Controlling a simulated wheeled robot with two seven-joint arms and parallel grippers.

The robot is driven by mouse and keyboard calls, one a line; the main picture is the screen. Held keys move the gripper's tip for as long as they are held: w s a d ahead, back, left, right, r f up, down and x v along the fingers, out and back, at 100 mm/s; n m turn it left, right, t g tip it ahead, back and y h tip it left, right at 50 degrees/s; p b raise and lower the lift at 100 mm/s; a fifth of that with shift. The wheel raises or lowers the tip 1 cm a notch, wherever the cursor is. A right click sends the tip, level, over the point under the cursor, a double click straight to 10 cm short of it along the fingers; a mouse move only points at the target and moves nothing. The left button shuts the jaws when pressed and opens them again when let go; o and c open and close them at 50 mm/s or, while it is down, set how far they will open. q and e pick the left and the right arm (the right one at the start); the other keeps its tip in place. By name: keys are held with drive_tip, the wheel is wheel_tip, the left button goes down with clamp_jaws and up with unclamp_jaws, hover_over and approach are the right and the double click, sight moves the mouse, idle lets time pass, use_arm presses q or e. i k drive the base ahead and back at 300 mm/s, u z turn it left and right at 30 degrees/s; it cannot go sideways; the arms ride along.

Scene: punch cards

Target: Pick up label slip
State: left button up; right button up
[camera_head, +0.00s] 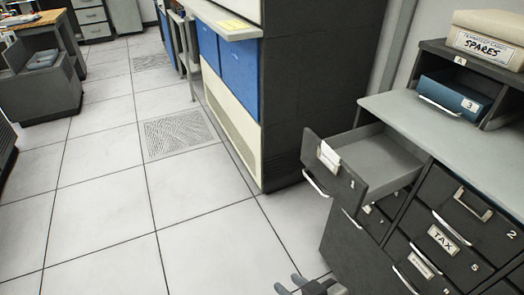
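A white label slip (328,156) sits at the front of the open top drawer (392,180), by its front panel; I cannot tell whether it is in a holder or loose. The drawer is pulled out of the dark cabinet and looks empty inside. My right gripper (290,284) shows at the bottom edge, low over the floor and well below the drawer. Its two dark fingertips are apart with nothing visible between them. My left gripper is out of view.
A tall dark machine (310,90) stands behind the open drawer. The tiled floor (100,220) at left is clear.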

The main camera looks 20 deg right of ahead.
sight(330, 156)
drive_tip(key=u, duration=1.05)
drive_tip(key=i, duration=1.45)
drive_tip(key=z, duration=3.15)
